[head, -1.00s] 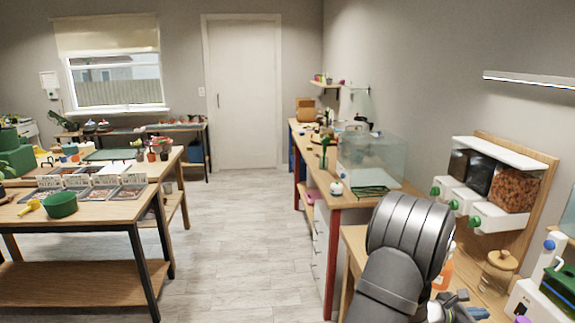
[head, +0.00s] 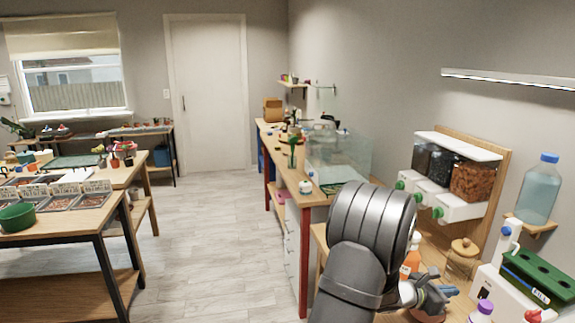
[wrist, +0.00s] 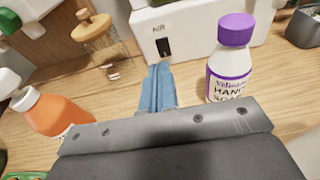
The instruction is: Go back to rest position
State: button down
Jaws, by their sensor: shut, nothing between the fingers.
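My gripper (head: 446,292) is at the right of the head view, past the bend of my dark grey arm. In the wrist view its blue fingers (wrist: 158,88) are closed together with nothing between them. They are over the wooden counter (wrist: 290,90), in front of a white device (wrist: 180,30) with a dark slot. A white hand soap bottle (wrist: 226,65) with a purple cap stands just right of the fingers. An orange bottle (wrist: 48,112) is to their left. Whether the fingertips touch anything is hard to tell.
A wooden-lidded jar (head: 462,258) stands behind the gripper. White dispensers (head: 462,160) hang on the wall above. A glass tank (head: 340,155) stands on the bench farther back. A green rack (head: 540,277) is at the right. The floor (head: 205,220) between the benches is clear.

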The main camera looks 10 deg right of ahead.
jog(key=d+f, duration=0.1)
jog(key=d, duration=0.1)
jog(key=d+f, duration=0.1)
jog(key=d, duration=0.1)
jog(key=d+f, duration=0.1)
jog(key=d, duration=0.2)
jog(key=shift+f, duration=0.3)
jog(key=shift+a+f, duration=0.6)
jog(key=shift+a, duration=0.2)
jog(key=a, duration=0.2)
jog(key=a+r, duration=0.1)
jog(key=a, duration=0.2)
jog(key=a+r, duration=0.1)
jog(key=a, duration=0.2)
jog(key=shift+a, duration=0.2)
jog(key=a+r, duration=0.3)
jog(key=a, duration=0.5)
jog(key=a+r, duration=0.3)
jog(key=a, duration=0.4)
jog(key=d+f+y, duration=0.1)
jog(key=d, duration=0.5)
jog(key=shift+d+f, duration=0.4)
